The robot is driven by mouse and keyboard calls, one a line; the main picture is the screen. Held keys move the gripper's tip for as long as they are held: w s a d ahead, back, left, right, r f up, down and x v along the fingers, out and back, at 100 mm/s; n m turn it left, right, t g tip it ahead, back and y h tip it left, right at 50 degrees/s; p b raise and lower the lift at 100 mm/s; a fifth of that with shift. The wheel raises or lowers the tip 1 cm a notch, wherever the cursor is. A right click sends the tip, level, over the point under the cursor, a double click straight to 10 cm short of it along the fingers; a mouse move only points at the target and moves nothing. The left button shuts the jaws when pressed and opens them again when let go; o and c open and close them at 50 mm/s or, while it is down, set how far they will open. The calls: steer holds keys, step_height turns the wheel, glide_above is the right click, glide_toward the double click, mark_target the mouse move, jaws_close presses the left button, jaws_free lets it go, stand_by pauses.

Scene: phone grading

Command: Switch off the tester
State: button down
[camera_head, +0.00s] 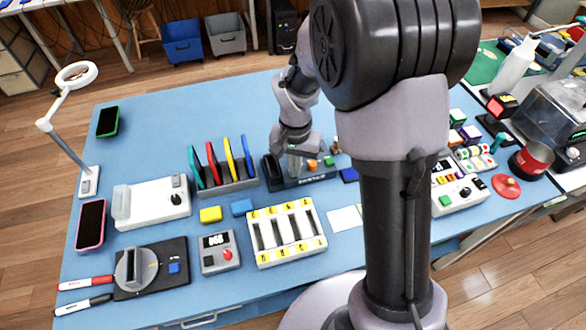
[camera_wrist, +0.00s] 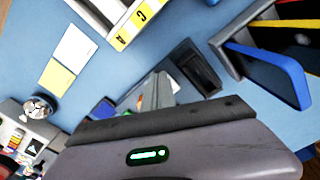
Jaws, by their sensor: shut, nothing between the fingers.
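The tester, as far as I can tell, is the dark device (camera_head: 312,179) with pale lettering on its front edge, in the middle of the blue table. It has a black upright holder (camera_head: 273,172) at its left, plus an orange button (camera_head: 312,165) and a green button (camera_head: 329,161). In the wrist view the black holder (camera_wrist: 196,68) shows beside my finger. My gripper (camera_head: 294,168) is shut and empty, pointing down over the tester between the holder and the buttons; it also shows in the wrist view (camera_wrist: 158,85). It partly hides the tester's top. Contact cannot be told.
A rack (camera_head: 228,188) with several coloured upright plates stands left of the tester. A white tray with yellow labels (camera_head: 262,255) and a small display box (camera_head: 208,262) lie in front. A blue block (camera_head: 349,175) sits close on the right. The table behind is clear.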

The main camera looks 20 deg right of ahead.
steer(key=shift+f, duration=0.3)
step_height(320, 180, up, 7)
steer(key=p, duration=0.5)
stand_by(0.4)
steer(key=s+a+r+t, duration=0.15)
steer(key=s+r, duration=0.45)
steer(key=r, duration=0.6)
steer(key=s+a+r+n+t+y, duration=0.1)
steer(key=s+r+t, duration=0.3)
steer(key=s, duration=0.9)
step_height(320, 180, up, 3)
steer(key=shift+a+r+n+y, duration=0.2)
steer(key=shift+a+n+y, duration=0.1)
steer(key=shift+a+y, duration=0.3)
steer(key=shift+a, duration=0.1)
